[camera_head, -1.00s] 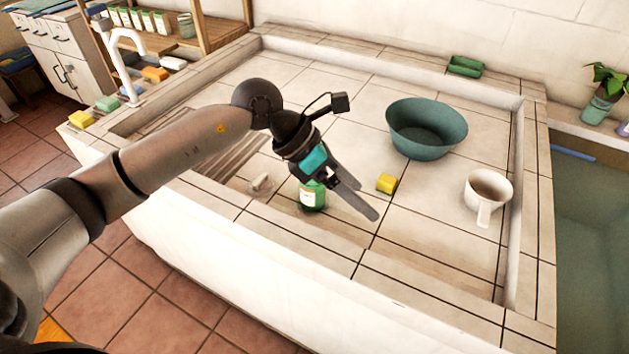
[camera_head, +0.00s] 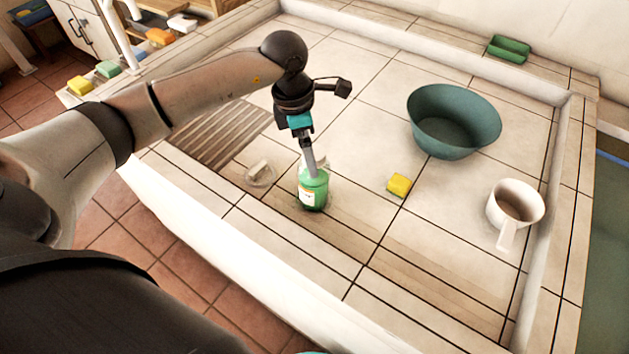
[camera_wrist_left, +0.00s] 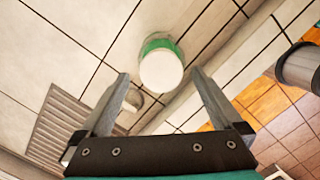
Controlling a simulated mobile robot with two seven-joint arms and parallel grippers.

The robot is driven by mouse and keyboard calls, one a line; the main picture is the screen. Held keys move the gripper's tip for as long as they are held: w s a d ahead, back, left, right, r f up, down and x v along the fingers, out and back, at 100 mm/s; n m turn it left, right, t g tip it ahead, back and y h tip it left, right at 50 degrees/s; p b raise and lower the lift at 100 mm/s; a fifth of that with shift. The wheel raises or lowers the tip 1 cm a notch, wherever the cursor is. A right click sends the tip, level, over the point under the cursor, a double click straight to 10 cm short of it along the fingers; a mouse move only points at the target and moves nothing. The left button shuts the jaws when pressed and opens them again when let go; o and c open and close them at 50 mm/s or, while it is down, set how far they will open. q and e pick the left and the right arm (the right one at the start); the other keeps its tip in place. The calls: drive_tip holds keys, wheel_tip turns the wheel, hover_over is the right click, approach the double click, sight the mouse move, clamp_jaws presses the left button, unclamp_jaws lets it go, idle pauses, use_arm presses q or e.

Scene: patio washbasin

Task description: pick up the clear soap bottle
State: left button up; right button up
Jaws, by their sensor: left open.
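A green bottle with a white label (camera_head: 313,190) stands upright on the tiled top. The wrist view shows its round white top (camera_wrist_left: 161,72) from above. A small, see-through object with a white top (camera_head: 260,174) sits to its left; I cannot tell whether it is a bottle. It shows partly behind a finger in the wrist view (camera_wrist_left: 134,99). My left gripper (camera_head: 311,172) points down over the green bottle, open, one finger overlapping the bottle's upper part. In the wrist view the white top lies between the open fingertips. I cannot tell whether they touch it.
A yellow block (camera_head: 399,185), a teal basin (camera_head: 454,122) and a white handled cup (camera_head: 515,206) stand to the right. A green dish (camera_head: 509,48) sits on the back ledge. A raised rim borders the top. Bare tiles lie between these things.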

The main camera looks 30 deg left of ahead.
use_arm(q)
drive_tip(key=shift+w+d+f, duration=0.1)
drive_tip(key=shift+d+f, duration=0.05)
drive_tip(key=shift+f, duration=0.75)
wheel_tip(320, 180, down, 6)
drive_tip(key=shift+w+d+f+b, duration=0.15)
drive_tip(key=shift+d+b, duration=0.25)
drive_tip(key=shift+b, duration=0.05)
drive_tip(key=shift+w, duration=0.1)
clamp_jaws()
use_arm(e)
drive_tip(key=shift+w+f, duration=0.5)
drive_tip(key=shift+w, duration=0.2)
